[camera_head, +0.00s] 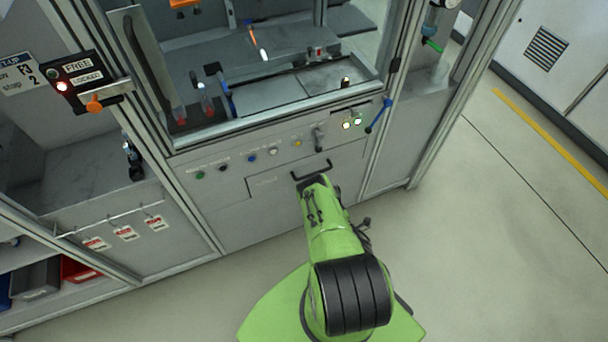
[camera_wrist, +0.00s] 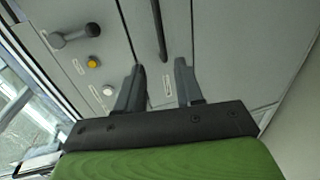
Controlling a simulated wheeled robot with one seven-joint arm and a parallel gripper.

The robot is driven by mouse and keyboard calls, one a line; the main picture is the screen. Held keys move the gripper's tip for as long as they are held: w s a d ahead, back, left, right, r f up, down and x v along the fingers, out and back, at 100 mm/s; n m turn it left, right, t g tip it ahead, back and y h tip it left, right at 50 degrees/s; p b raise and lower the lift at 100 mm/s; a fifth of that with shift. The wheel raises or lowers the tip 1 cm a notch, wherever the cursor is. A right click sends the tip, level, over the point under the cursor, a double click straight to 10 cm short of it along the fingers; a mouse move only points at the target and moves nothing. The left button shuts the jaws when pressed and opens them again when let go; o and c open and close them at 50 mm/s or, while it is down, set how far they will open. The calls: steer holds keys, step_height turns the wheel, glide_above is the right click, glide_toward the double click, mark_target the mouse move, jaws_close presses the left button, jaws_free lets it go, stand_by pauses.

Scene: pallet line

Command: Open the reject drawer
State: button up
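The drawer front (camera_head: 265,184) is a grey panel below the machine window in the head view, and it looks flush with the cabinet. Its dark bar handle (camera_head: 312,171) stands out just beyond my gripper (camera_head: 314,183). In the wrist view the handle (camera_wrist: 158,28) runs down from the top edge, and its lower end lies near the gap between the fingertips. My gripper (camera_wrist: 159,66) is open there, with bare space between its two dark fingers. I cannot tell how far the fingertips are from the panel in depth.
Several buttons (camera_head: 251,158) and a lever (camera_head: 319,138) sit above the drawer. A blue-handled lever (camera_head: 378,116) is at the right. Red-and-white tags (camera_head: 124,233) hang at the left. Open floor (camera_head: 480,220) lies right.

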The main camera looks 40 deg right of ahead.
steer(key=w+f+b, duration=0.2)
steer(key=w+b, duration=0.1)
steer(key=b, duration=1.1)
glide_toward(310, 175)
steer(key=w+f, duration=0.2)
steer(key=x, duration=0.2)
steer(key=b+x, duration=0.1)
steer(key=x, duration=0.2)
steer(key=r+b+x, duration=0.1)
steer(key=x, duration=0.2)
steer(key=shift+w+d, duration=0.15)
steer(key=shift+d, duration=0.3)
steer(key=shift+c, duration=0.3)
jaws_close()
